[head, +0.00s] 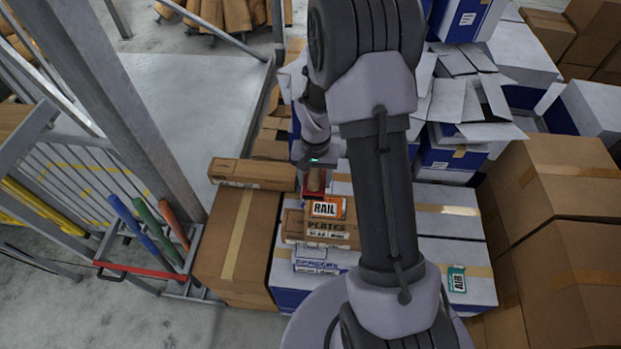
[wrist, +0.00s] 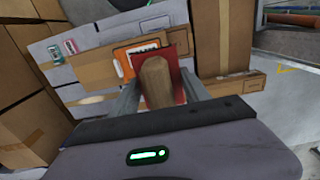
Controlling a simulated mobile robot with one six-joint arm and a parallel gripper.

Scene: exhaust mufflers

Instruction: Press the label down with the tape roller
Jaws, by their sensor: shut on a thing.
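The orange RAIL label (head: 326,208) lies on the brown PLATES box (head: 330,232) in the head view. In the wrist view the orange label (wrist: 122,62) is partly covered by the tool. The tape roller (wrist: 156,82) shows a rounded brown handle with a red part (wrist: 182,85) beyond it. My gripper (wrist: 157,92) is shut on the handle, one finger on each side. In the head view my gripper (head: 312,172) is behind the label, with the red part of the roller (head: 315,197) at the label's far edge. I cannot tell whether they touch.
The PLATES box rests on a SPACERS box (head: 315,268) and white-blue cartons. A teal AIR label (head: 457,279) lies to the right. A tall brown carton (head: 230,240) with a narrow box (head: 252,174) stands left. More cartons (head: 560,185) crowd the right.

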